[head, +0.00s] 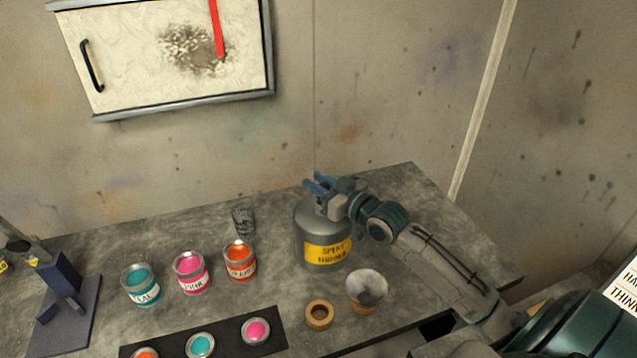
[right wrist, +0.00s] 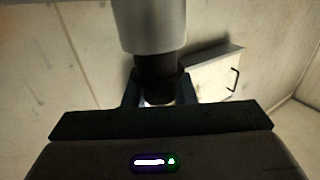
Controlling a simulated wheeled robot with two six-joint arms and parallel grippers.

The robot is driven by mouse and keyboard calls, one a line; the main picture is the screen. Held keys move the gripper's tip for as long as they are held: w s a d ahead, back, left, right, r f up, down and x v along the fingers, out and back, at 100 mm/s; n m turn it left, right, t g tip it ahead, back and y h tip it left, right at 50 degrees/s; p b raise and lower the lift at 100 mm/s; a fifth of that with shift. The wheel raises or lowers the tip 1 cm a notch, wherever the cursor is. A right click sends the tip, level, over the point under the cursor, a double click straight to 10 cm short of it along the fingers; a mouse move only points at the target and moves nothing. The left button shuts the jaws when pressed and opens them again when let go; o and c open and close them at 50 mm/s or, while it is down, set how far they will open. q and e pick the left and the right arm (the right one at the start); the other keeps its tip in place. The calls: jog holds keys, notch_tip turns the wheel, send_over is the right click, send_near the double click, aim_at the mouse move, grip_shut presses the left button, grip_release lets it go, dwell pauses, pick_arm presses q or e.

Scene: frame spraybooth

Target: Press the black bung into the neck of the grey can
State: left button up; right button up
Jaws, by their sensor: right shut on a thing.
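The grey can (head: 310,225) with a yellow label stands upright on the bench, right of centre in the head view. My right gripper (head: 322,186) is at the top of the can, its arm coming in from the right. In the right wrist view the gripper (right wrist: 158,98) is shut on the black bung (right wrist: 156,68). The can's grey neck (right wrist: 150,25) shows directly above the bung there, apparently in line with it. The narrower part of the bung meets the neck's end; how deep it sits I cannot tell. In the head view my gripper hides the neck and bung.
Teal (head: 142,288), pink (head: 191,273) and orange (head: 240,262) paint tins stand left of the can. A mesh cup (head: 243,223) is behind them. A wooden ring (head: 319,316) and a pale funnel (head: 367,288) lie in front. A dark stand (head: 62,285) is far left.

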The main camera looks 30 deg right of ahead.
pick_arm(q)
jog(key=shift+f+b, duration=0.35)
jog(key=shift+f, duration=0.05)
dwell(0.4)
jog(key=shift+r+p, duration=0.35)
jog(key=shift+f+b, duration=0.4)
dwell(1.7)
jog(key=shift+r+p, duration=0.4)
jog(key=shift+f+b, duration=0.8)
jog(key=shift+f, duration=0.05)
dwell(1.3)
jog(key=shift+r, duration=0.15)
jog(key=shift+r+p, duration=0.5)
jog(key=shift+p, duration=0.1)
